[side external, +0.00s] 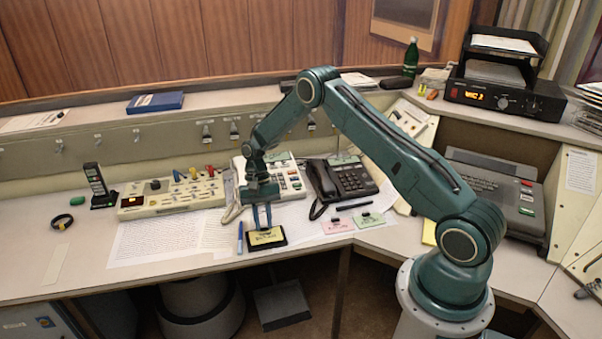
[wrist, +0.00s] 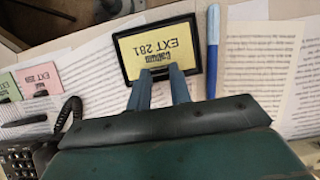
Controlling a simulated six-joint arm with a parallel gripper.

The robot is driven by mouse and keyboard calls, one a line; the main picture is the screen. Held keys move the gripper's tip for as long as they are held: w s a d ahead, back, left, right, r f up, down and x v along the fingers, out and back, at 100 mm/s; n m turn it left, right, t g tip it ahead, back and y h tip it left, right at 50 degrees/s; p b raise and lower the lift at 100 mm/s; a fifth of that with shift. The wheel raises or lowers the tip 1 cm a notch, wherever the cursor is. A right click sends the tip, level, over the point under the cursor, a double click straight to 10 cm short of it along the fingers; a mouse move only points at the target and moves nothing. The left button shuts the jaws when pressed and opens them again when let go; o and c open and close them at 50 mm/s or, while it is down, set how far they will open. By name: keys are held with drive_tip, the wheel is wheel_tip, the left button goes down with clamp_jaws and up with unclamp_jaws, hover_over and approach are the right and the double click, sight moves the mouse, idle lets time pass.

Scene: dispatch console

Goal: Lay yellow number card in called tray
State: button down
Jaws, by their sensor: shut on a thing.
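In the side view the card (side external: 267,238) and the black tray (side external: 284,242) sit near the desk's front edge. My gripper (side external: 262,226) points down over them. In the wrist view my gripper (wrist: 160,73) is shut on the card's dark grip at its near edge.
A blue pen (wrist: 213,50) lies close beside the tray. A pink card (side external: 338,226) and a green card (side external: 369,219) lie to the right, near a dark telephone (side external: 345,181). Printed sheets (side external: 160,238) cover the desk to the left.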

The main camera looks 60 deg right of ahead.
drive_tip(key=shift+f, duration=0.4)
drive_tip(key=shift+f, duration=0.1)
drive_tip(key=c, duration=1.3)
unclamp_jaws()
drive_tip(key=v, duration=1.2)
